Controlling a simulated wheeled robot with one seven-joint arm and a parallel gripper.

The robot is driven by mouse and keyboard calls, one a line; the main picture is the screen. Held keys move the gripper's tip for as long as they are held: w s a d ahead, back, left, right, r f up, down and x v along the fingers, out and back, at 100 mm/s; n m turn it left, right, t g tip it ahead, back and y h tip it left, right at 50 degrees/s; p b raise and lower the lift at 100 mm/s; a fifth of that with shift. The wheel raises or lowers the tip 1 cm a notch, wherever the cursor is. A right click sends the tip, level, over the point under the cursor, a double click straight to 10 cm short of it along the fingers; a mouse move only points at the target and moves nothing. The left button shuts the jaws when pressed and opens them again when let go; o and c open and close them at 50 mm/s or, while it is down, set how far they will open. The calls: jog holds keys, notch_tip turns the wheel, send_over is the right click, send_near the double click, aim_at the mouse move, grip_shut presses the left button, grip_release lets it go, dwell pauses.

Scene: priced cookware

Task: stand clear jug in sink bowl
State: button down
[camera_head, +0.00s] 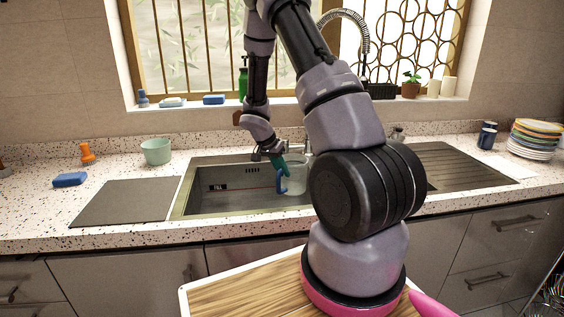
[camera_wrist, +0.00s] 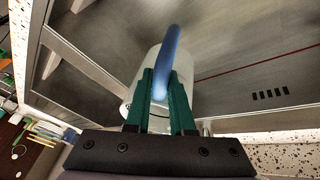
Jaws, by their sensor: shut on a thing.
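The clear jug (camera_head: 296,176) has a blue handle (camera_head: 280,182) and hangs or stands within the sink bowl (camera_head: 228,201), at its right side. It looks upright in the head view. My gripper (camera_head: 279,164) is shut on the jug's blue handle. In the wrist view the green fingers (camera_wrist: 168,100) close on the blue handle (camera_wrist: 168,55), with the pale jug body (camera_wrist: 150,73) behind. My arm hides part of the jug's right side and the right part of the bowl. Whether the jug's base touches the bowl floor cannot be told.
A grey board (camera_head: 125,203) lies left of the bowl, with a green cup (camera_head: 156,151), a blue sponge (camera_head: 69,179) and an orange brush (camera_head: 87,154) near it. The drainboard (camera_head: 450,166), stacked plates (camera_head: 533,140) and blue cups (camera_head: 487,136) are right. The bowl's left part is clear.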

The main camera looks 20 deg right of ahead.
aim_at(282, 193)
jog(key=shift+f, duration=4.75)
jog(key=shift+c, duration=0.7)
grip_release()
notch_tip(282, 193, up, 18)
